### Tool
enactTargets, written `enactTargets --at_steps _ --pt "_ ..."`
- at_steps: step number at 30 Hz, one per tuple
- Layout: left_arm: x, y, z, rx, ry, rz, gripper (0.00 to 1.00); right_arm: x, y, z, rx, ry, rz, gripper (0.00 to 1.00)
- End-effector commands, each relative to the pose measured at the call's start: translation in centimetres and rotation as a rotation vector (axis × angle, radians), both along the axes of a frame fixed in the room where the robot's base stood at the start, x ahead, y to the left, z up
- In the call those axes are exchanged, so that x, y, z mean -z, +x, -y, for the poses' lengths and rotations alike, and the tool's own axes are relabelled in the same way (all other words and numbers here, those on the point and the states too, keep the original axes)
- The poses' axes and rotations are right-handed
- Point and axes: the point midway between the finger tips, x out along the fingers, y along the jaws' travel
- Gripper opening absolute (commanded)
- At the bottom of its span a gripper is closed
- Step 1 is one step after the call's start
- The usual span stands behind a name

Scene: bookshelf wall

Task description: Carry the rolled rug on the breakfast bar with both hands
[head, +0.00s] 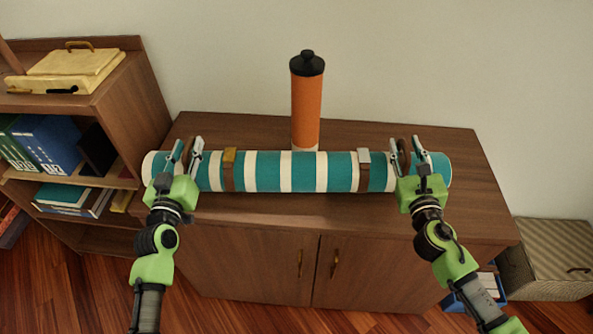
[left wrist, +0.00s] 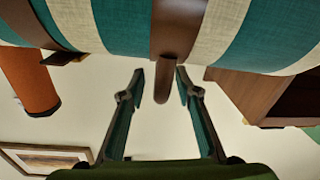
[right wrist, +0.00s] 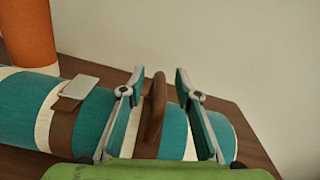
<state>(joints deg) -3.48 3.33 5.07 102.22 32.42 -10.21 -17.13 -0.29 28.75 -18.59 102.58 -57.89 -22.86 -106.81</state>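The rolled rug (head: 273,172), striped teal and cream, lies lengthwise on the brown cabinet top (head: 240,210). It has two brown straps with buckles and a brown loop handle near each end. My left gripper (head: 188,148) is open at the left end, and the left handle (left wrist: 164,85) shows between its fingers, with gaps beside it. My right gripper (head: 405,150) is open at the right end, its fingers on either side of the right handle (right wrist: 154,108), apart from it. The rug's underside is hidden.
An orange bottle with a black lid (head: 307,100) stands close behind the rug. A bookshelf (head: 130,100) with binders and a yellow case (head: 70,70) adjoins at left. A ribbed box (head: 555,255) stands on the floor at right. The cabinet's front strip is bare.

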Motion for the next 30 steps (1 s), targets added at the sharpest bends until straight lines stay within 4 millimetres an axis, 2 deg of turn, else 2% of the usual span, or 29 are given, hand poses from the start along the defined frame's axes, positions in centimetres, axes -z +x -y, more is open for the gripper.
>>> enactTargets --at_steps 8,12,21,22,30 --pt "0.0 0.1 0.0 0.000 0.000 0.000 0.30 0.0 0.1 0.0 0.000 0.001 0.000 0.30" --pt "0.0 0.1 0.0 0.000 0.000 0.000 0.00 0.0 0.1 0.0 0.000 0.001 0.000 0.00" --pt "0.0 0.1 0.0 0.000 0.000 0.000 0.00 0.0 0.1 0.0 0.000 0.001 0.000 0.00" --pt "-0.8 0.2 0.0 -0.002 0.000 0.015 0.00 -0.7 0.2 0.0 -0.001 0.000 0.011 0.00" --pt "-1.1 0.2 0.0 -0.002 0.000 0.014 0.00 -1.1 0.2 0.0 -0.001 0.001 0.010 0.00"
